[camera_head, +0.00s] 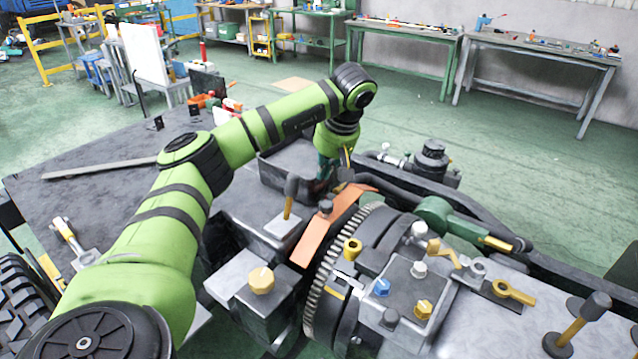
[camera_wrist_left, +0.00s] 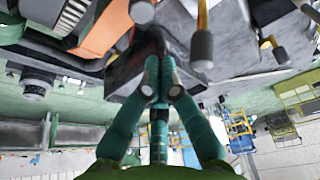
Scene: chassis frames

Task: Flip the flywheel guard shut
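The flywheel guard looks to be the flat orange plate (camera_head: 330,228), tilted beside the toothed flywheel (camera_head: 322,290). An orange panel also shows at the upper left of the left wrist view (camera_wrist_left: 101,28), beside the teeth. My left gripper (camera_head: 325,182) points down just beyond the far end of the plate. In the left wrist view its teal fingers (camera_wrist_left: 161,78) converge, with a dark part close at their tips. I cannot tell whether they grip it, and I see no clear contact with the orange plate. My right gripper is not in view.
A grey block with an amber knob (camera_head: 262,280) stands left of the flywheel. A box with blue and yellow knobs (camera_head: 408,290) stands right of it. An upright dark-tipped lever (camera_head: 290,197) is near my gripper. Workbenches (camera_head: 540,48) stand far back beyond open floor.

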